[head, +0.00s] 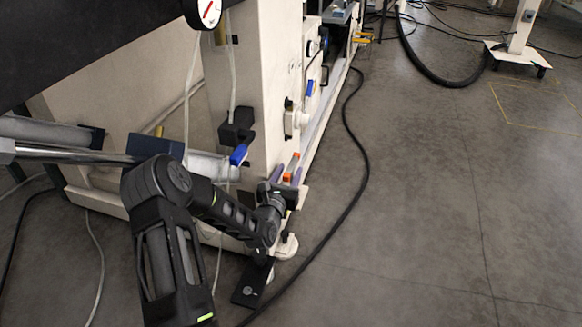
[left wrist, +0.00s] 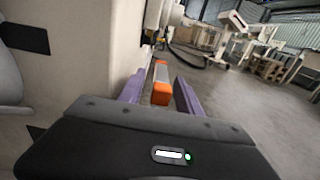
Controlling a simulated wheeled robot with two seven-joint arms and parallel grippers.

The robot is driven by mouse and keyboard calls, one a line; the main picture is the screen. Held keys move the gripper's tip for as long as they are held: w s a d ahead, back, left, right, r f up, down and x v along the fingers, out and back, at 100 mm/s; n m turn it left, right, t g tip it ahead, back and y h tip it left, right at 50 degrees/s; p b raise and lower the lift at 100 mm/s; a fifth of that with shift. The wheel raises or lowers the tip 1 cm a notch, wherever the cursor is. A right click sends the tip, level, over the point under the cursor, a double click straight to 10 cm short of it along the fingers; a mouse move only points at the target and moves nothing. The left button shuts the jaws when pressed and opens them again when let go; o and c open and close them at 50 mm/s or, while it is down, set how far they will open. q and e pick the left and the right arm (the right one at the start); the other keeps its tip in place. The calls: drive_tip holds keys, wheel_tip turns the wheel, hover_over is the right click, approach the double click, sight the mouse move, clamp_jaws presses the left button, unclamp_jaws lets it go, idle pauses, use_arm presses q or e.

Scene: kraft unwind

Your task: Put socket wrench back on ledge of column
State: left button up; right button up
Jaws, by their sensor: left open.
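An orange and grey bar-like piece, which looks like the socket wrench (head: 294,163), lies at the foot of the cream column (head: 265,85), on or just above its low ledge (head: 306,172). In the left wrist view the wrench (left wrist: 160,84) lies between my two purple fingers, orange end nearest me. My left gripper (head: 286,177) is open around that end, with a gap seen at the right finger; contact at the left finger is unclear. The wrench's far end is small and hard to make out. My right gripper is not in view.
A black hose (head: 349,190) runs along the floor right of the machine. A blue-handled valve (head: 238,154) juts from the column left of my gripper. A black foot plate (head: 252,284) lies below my forearm. The floor at right is mostly clear.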

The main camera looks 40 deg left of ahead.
use_arm(q)
drive_tip(key=p+v, duration=0.3)
drive_tip(key=v, duration=0.6)
drive_tip(key=shift+s+d, duration=0.2)
drive_tip(key=shift+s, duration=0.1)
drive_tip(key=s+d+f+m+g+h, duration=0.2)
drive_tip(key=d+f+m+g+h, duration=0.15)
drive_tip(key=d+f+m, duration=0.7)
drive_tip(key=s+d+f+m+g+h, duration=0.1)
drive_tip(key=d+f+m+g+h, duration=0.3)
drive_tip(key=d+m, duration=0.65)
drive_tip(key=s+d+f+m+g+h, duration=0.1)
drive_tip(key=s+d+f+m+g, duration=0.2)
drive_tip(key=s+d+m, duration=0.4)
drive_tip(key=s+d+f+m+g+h, duration=0.1)
drive_tip(key=s+d+f+m+g, duration=0.3)
drive_tip(key=s+d+m, duration=0.4)
drive_tip(key=s+m+g, duration=0.1)
drive_tip(key=s, duration=0.3)
drive_tip(key=shift+s+f+m, duration=0.15)
drive_tip(key=shift+s+m, duration=0.1)
drive_tip(key=shift+m, duration=0.05)
